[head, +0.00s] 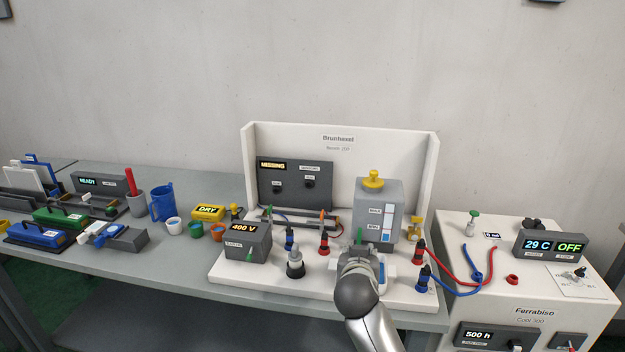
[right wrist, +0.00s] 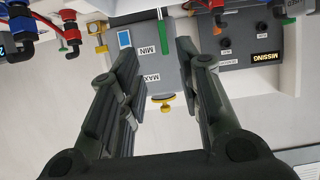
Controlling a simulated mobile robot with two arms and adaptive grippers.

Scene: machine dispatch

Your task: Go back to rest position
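My arm hides part of the station's front. My left gripper is in neither view.
The white Ferrabiso unit (head: 535,290), with hoses, is at right. Cups, a blue mug (head: 162,203) and tools crowd the bench at left.

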